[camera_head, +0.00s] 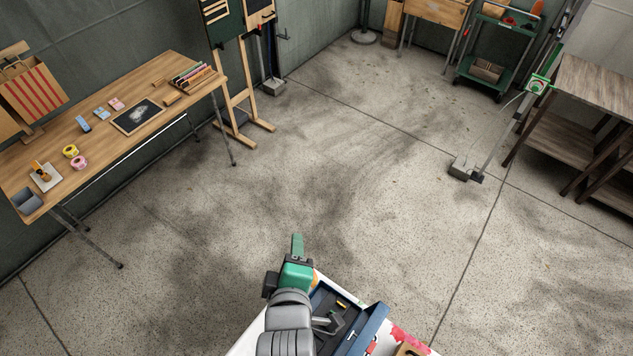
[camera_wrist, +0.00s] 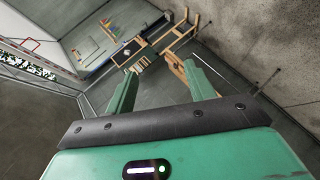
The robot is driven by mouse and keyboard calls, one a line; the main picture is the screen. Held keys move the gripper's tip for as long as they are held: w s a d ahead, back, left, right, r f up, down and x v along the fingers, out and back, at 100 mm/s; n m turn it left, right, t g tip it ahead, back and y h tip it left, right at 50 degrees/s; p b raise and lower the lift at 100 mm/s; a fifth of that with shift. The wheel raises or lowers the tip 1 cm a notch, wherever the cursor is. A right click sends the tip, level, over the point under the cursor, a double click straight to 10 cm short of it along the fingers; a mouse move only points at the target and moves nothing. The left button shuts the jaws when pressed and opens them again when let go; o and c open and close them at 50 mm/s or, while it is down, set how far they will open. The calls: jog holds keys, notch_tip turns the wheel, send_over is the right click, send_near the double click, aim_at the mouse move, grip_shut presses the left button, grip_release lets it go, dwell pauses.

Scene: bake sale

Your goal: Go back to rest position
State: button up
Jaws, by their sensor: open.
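My gripper (camera_head: 297,243) is raised at the lower middle of the head view, beside a white table at the bottom edge. One green finger shows clearly there. In the wrist view my gripper (camera_wrist: 164,84) has its two green fingers spread apart, with nothing between them. It points towards the far wall, the wooden easel (camera_wrist: 158,48) and a table, all at a distance. The fingers touch nothing that I can see.
A dark blue open box (camera_head: 372,325) with tools sits close right of my arm on the white table. A long wooden table (camera_head: 118,142) stands left, an easel (camera_head: 243,88) behind it. A green cart (camera_head: 490,48) and wooden shelf (camera_head: 590,100) stand right. The middle floor is clear.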

jog(key=w+d+r+m+t+p, duration=0.1)
jog(key=w+r+m+t, duration=0.25)
jog(key=r, duration=1.35)
jog(key=s+d+r+m+t+p, duration=0.1)
jog(key=s+r+m+t, duration=0.2)
jog(key=r, duration=0.8)
jog(key=s+d+r+m+t+p, duration=0.1)
jog(key=s+d+r+m+t, duration=0.1)
jog(key=r, duration=1)
jog(key=s+d+r+m+t+p, duration=0.1)
jog(key=s+r+m+t, duration=0.3)
jog(key=r, duration=0.8)
jog(key=m, duration=0.2)
jog(key=shift+s+d+m+h, duration=0.3)
jog(key=shift+d+m, duration=0.05)
jog(key=shift+f, duration=0.15)
